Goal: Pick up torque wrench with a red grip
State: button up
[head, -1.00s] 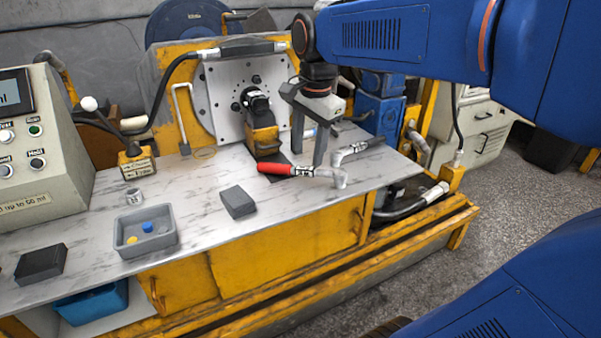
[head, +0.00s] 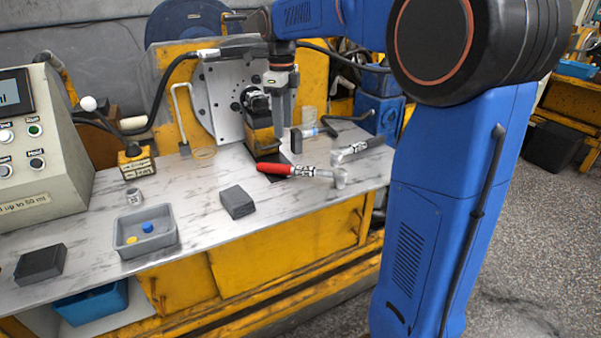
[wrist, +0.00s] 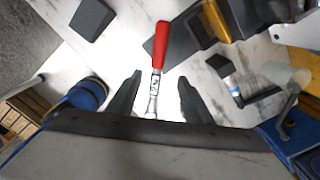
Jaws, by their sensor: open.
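The torque wrench with a red grip (head: 292,170) lies on the light, marbled tabletop, its red end to the left and its metal head to the right. It also shows in the wrist view (wrist: 161,45), red end pointing away and metal end lying between the fingers in the picture. My gripper (head: 281,146) is open and empty, pointing down over the table near the wrench. Its two fingers show in the wrist view (wrist: 157,98), one on each side of the wrench's metal part. I cannot tell the exact height of the fingertips above the wrench.
A second wrench with a grey grip (head: 360,150) lies just right of and behind the red one. A blue-banded tool (head: 310,132) is behind. The yellow motor mount (head: 263,140) stands close to my gripper. A dark block (head: 238,202) and grey tray (head: 146,235) lie front left.

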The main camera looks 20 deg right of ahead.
send_over(284, 165)
notch_tip(284, 165, down, 9)
jog(key=shift+d+r, duration=0.1)
jog(key=shift+d, duration=0.05)
jog(key=shift+a+f, duration=0.2)
jog(key=shift+f, duration=2.5)
jog(key=shift+c, duration=0.7)
grip_shut()
